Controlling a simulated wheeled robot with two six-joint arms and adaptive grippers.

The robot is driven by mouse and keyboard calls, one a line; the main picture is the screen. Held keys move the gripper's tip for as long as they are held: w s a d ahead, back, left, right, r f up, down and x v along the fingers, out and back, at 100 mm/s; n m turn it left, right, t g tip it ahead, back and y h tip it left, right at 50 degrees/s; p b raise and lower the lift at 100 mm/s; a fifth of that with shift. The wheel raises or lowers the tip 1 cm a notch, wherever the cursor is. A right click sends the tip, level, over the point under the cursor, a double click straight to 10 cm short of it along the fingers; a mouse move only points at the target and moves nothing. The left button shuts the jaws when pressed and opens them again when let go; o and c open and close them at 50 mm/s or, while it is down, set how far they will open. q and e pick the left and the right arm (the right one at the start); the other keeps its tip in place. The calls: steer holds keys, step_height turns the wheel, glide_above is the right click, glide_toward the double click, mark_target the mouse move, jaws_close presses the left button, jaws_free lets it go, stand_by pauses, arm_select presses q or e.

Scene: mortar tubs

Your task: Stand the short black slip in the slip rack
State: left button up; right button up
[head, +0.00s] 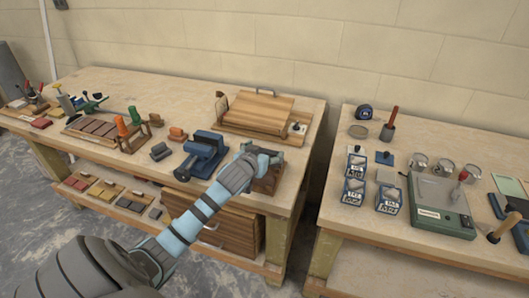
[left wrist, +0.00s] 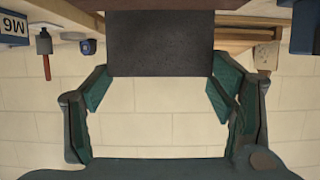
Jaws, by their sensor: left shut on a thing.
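My left gripper (head: 266,156) is over the front right part of the left bench. In the left wrist view, my left gripper (left wrist: 160,82) is shut on a flat, dark slab, the short black slip (left wrist: 160,43), which spans between its fingers. The slip is hard to make out in the head view, where the gripper covers it. A brown wooden block-like piece (head: 268,180) shows just below the gripper at the bench's front edge. It may be the slip rack, but the arm hides part of it. I cannot tell whether the slip touches it. My right gripper is not in view.
A blue vise (head: 203,152) stands just left of the gripper. A wooden box (head: 257,110) lies behind it. A gap separates this bench from the right bench (head: 400,225), which holds blue-framed tubs (head: 354,191) and a green scale (head: 440,205).

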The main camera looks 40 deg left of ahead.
arm_select(q)
steer(key=shift+o, duration=0.2)
steer(key=shift+s+f, duration=0.1)
steer(key=shift+c, duration=0.2)
steer(key=shift+f+b, duration=0.45)
steer(key=shift+f, duration=0.65)
steer(key=shift+f+b, duration=0.4)
steer(key=shift+f, duration=0.5)
steer(key=o, duration=1.4)
